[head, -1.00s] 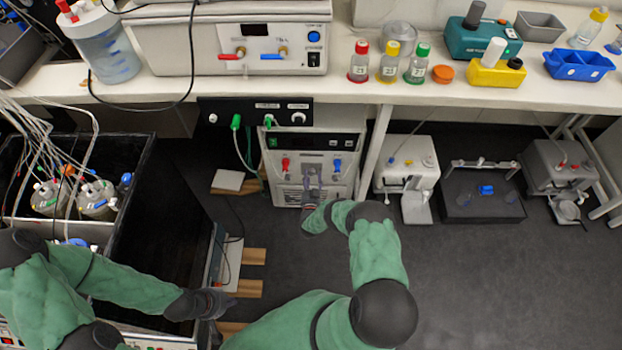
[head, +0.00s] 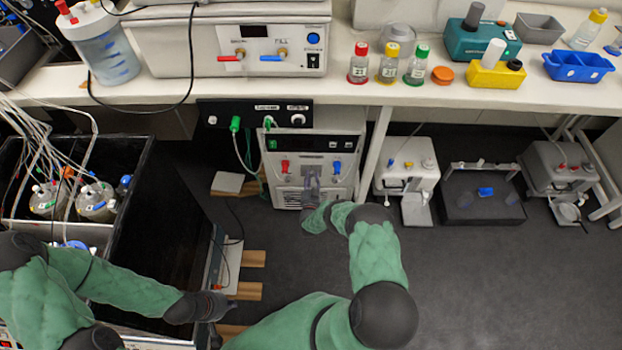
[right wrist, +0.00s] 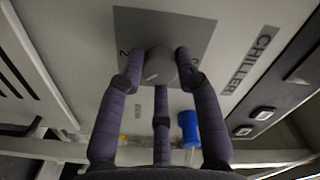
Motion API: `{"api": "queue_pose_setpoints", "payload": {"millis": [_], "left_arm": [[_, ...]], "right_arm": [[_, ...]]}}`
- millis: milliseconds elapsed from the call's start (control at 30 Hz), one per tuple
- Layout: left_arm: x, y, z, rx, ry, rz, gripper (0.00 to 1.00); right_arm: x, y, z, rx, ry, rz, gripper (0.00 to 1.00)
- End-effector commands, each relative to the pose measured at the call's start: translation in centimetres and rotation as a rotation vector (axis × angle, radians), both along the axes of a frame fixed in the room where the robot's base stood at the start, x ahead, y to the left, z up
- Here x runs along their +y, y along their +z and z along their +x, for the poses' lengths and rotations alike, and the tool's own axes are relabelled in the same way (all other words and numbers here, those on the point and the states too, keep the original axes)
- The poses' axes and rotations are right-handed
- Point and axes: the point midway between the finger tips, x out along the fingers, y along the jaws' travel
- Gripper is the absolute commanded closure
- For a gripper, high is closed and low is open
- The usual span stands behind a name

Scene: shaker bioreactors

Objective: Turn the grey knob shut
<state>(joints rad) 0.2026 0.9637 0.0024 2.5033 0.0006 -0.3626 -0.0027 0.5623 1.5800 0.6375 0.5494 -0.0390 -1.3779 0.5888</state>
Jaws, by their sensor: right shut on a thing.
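The grey knob (right wrist: 158,66) sits on a square grey plate on the chiller front in the right wrist view. Marks show beside it, partly covered by the fingers. My right gripper (right wrist: 157,76) has its purple fingers closed around the knob. In the head view my right gripper (head: 312,184) is at the lower front of the white chiller (head: 318,146), and it hides the knob there. My left gripper (head: 212,306) is at the lower left, away from the chiller; its fingers are too unclear to judge.
Red (head: 285,167) and blue (head: 337,167) fittings flank the knob area on the chiller. The bench (head: 450,92) overhangs behind it. A black-walled box (head: 150,220) with bottles and tubing stands left. Floor to the right (head: 490,280) is clear.

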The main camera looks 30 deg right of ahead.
Motion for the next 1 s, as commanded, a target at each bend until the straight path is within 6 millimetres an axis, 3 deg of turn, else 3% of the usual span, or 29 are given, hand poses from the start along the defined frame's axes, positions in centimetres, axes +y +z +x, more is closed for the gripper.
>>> {"api": "queue_pose_setpoints", "payload": {"millis": [267, 1000], "left_arm": [[0.0, -0.06, 0.0, 0.0, 0.0, 0.0, 1.0], [0.0, -0.09, 0.0, 0.0, 0.0, 0.0, 1.0]], "right_arm": [[0.14, -0.13, 0.03, 0.086, 0.004, -0.134, 0.99], [0.14, -0.24, -0.03, 0.45, 0.006, -0.726, 0.99]]}}
